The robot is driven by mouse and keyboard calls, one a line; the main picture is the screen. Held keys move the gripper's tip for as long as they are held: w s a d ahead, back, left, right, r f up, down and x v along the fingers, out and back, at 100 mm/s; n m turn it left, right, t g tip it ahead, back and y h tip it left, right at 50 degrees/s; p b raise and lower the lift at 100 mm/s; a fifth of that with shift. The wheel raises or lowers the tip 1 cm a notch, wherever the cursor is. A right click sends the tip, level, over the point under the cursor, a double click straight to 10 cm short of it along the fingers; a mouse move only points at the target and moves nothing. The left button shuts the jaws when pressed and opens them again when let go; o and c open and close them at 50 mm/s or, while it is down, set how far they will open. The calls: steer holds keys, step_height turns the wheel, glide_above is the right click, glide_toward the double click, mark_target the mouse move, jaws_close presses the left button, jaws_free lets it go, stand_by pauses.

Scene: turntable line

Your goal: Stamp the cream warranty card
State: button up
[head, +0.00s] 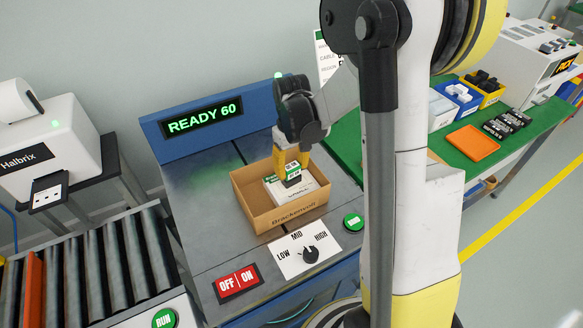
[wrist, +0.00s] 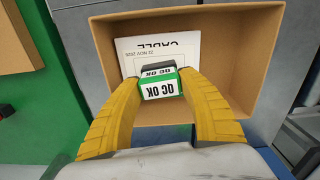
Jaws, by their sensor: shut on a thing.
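My gripper (head: 292,164) is shut on a green-and-white stamp (head: 293,172) inside an open cardboard box. In the wrist view, its yellow fingers (wrist: 159,80) hold the stamp (wrist: 160,88), whose label reads "QC OK". A pale, off-white card (head: 312,187) with dark print lies in the box. In the wrist view the card (wrist: 135,50) shows upside-down print and a date. The stamp's dark lower end is over the card and hides part of it. I cannot tell whether it touches the card, or whether a mark lies under it.
The cardboard box (head: 262,217) has upright walls close around my gripper. It stands on a grey table (head: 205,207) with an OFF/ON switch (head: 237,283), a dial (head: 310,254) and a green button (head: 353,222). A display (head: 204,118) reads "READY 60". A roller conveyor (head: 95,270) lies left.

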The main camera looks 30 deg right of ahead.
steer(key=shift+r+p, duration=2.45)
steer(key=shift+r, duration=1)
